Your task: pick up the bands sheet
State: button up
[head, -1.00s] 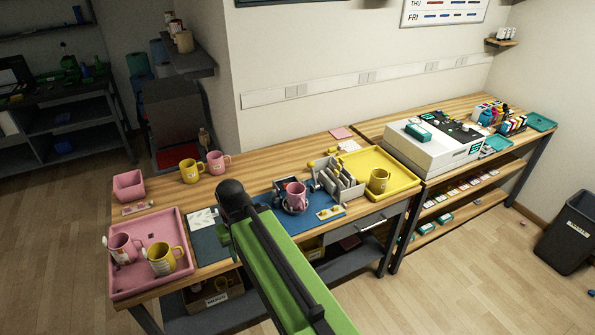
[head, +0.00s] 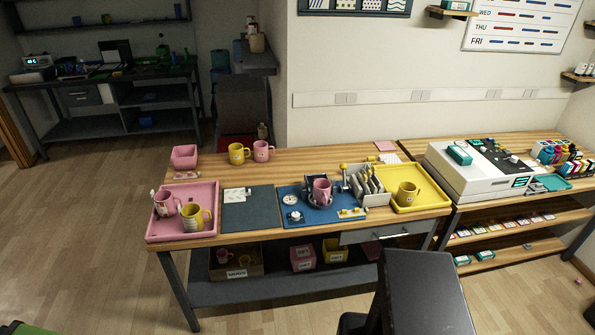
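I cannot tell which sheet is the bands sheet, as the patterns are too small to read. A white rack (head: 376,199) on the workbench holds several upright thin sheets or cards (head: 366,184), left of the yellow tray. A small white patterned sheet (head: 237,194) lies flat on the dark grey mat (head: 248,215). Another white sheet (head: 389,158) lies at the back of the bench, near a pink square (head: 385,146). My gripper is out of view, so I cannot see its fingers or what they hold.
A pink mug (head: 321,191) sits in the press on the blue mat (head: 290,220). The pink tray (head: 158,231) holds two mugs, and the yellow tray (head: 436,200) holds one. A white printer (head: 470,180) stands right. Floor before the bench is open at left.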

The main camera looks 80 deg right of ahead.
aim_at(369, 174)
jog(key=u, duration=1)
jog(key=k, duration=2.7)
jog(key=z, duration=1.2)
jog(key=i, duration=1)
jog(key=u, duration=0.1)
